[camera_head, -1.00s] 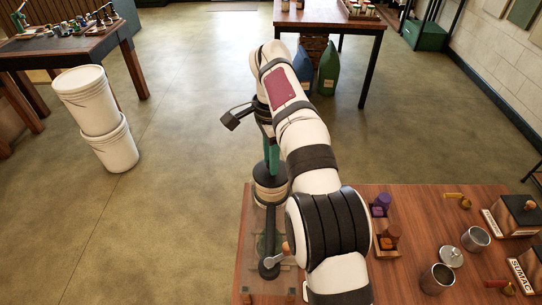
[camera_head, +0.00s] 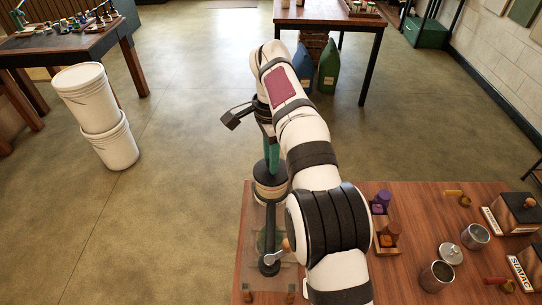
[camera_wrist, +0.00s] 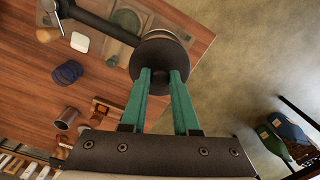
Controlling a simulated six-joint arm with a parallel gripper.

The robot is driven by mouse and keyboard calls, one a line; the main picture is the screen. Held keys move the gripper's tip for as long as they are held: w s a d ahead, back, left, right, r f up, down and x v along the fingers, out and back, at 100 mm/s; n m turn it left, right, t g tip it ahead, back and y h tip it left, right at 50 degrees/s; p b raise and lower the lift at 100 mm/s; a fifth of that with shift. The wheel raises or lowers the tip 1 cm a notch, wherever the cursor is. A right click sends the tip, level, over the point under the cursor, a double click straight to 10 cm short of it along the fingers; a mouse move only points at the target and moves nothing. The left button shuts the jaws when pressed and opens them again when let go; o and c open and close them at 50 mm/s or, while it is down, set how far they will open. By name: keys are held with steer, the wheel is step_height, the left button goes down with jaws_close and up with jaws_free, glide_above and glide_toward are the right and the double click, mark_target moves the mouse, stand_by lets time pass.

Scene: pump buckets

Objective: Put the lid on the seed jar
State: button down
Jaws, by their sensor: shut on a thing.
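My gripper (camera_head: 273,158) has two green fingers pointing down, shut on the dark round lid (camera_wrist: 158,60) near its middle. Below the gripper in the head view is the jar (camera_head: 270,187), with a dark top and a cream band, at the table's left part. In the wrist view the lid hides most of the jar; only a pale rim edge shows past it. I cannot tell whether the lid touches the jar or sits just above it.
A dark rod (camera_head: 270,238) with a wooden knob extends from near the jar toward the camera. Small purple and orange pieces (camera_head: 382,201) and metal cups (camera_head: 437,276) stand to the right on the wooden table (camera_head: 340,192). White buckets (camera_head: 107,120) are stacked on the floor.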

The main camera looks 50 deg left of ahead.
steer(key=shift+f, duration=0.2)
stand_by(0.3)
steer(key=c, duration=0.6)
jaws_free()
